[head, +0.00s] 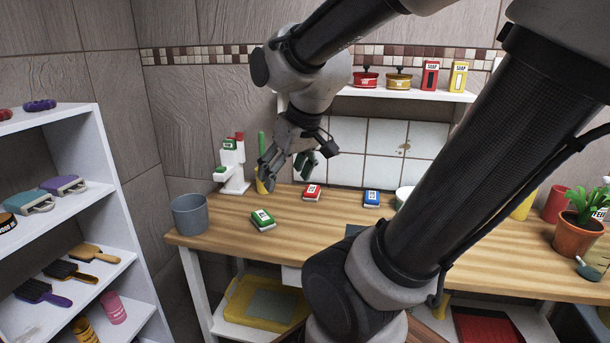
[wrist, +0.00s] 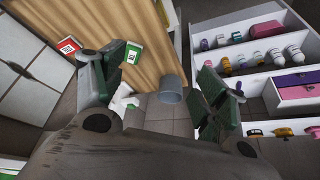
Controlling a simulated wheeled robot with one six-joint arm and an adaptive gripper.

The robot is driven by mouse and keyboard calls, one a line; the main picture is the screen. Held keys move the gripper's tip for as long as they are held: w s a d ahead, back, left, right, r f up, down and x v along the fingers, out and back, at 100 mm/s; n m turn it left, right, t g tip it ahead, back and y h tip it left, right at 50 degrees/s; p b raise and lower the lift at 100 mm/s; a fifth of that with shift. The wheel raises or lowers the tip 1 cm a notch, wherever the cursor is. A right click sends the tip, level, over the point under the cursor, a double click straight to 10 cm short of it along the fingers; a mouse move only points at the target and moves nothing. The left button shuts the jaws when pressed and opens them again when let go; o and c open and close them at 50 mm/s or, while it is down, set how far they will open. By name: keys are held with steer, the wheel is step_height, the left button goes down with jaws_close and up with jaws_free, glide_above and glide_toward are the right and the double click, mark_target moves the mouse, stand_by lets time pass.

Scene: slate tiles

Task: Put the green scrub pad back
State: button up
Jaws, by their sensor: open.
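The green scrub pad (head: 263,220) with a white label lies flat on the wooden worktop (head: 330,232), near its left end. In the wrist view, the green scrub pad (wrist: 135,54) shows just beside the tip of the left finger. My gripper (head: 288,172) is open, with nothing between its fingers. It hangs above the back left of the worktop, higher than the pad and apart from it. In the wrist view, the fingers of my gripper (wrist: 163,66) stand wide apart.
A grey bucket (head: 190,213) stands left of the pad. A white stand (head: 235,180) with green and red parts is behind it. A red pad (head: 312,192) and a blue pad (head: 371,198) lie to the right. White shelves (head: 125,200) stand at left.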

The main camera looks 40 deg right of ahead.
steer(key=s+r, duration=0.2)
steer(key=s, duration=0.5)
steer(key=shift+s+a+g, duration=0.15)
steer(key=shift+s+g, duration=0.05)
steer(key=shift+g, duration=0.1)
steer(key=shift+r, duration=0.1)
stand_by(0.6)
